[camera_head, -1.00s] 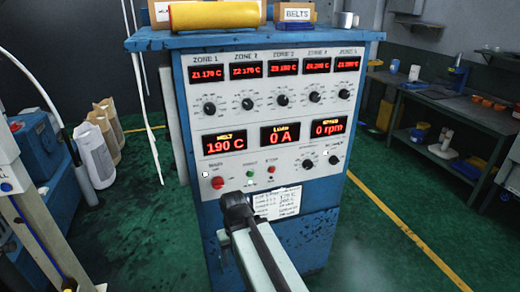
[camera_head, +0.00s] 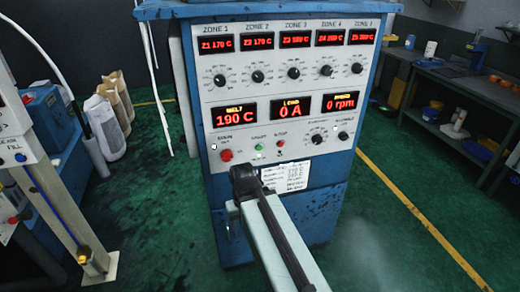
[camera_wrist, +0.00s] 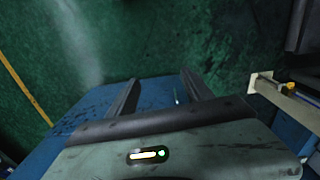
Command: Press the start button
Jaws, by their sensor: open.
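A blue control cabinet (camera_head: 268,215) with a pale front panel (camera_head: 215,130) stands ahead in the head view. The small green start button (camera_head: 259,147) is on the panel's lower part, between a larger red knob (camera_head: 226,155) on the left and a red stop button (camera_head: 280,142) on the right. My arm's dark end (camera_head: 243,180) shows just below and left of the green button, covering part of the cabinet front; the fingertips cannot be made out there. In the wrist view my gripper (camera_wrist: 158,82) is open and empty, its two fingers apart before a blue surface. No button shows in the wrist view.
A paper label (camera_head: 286,176) is on the panel right of my arm's end. A workbench (camera_head: 460,90) stands at the right, sacks (camera_head: 105,130) and a pale column (camera_head: 55,200) at the left. Green floor with a yellow line (camera_head: 420,215) is clear at the right.

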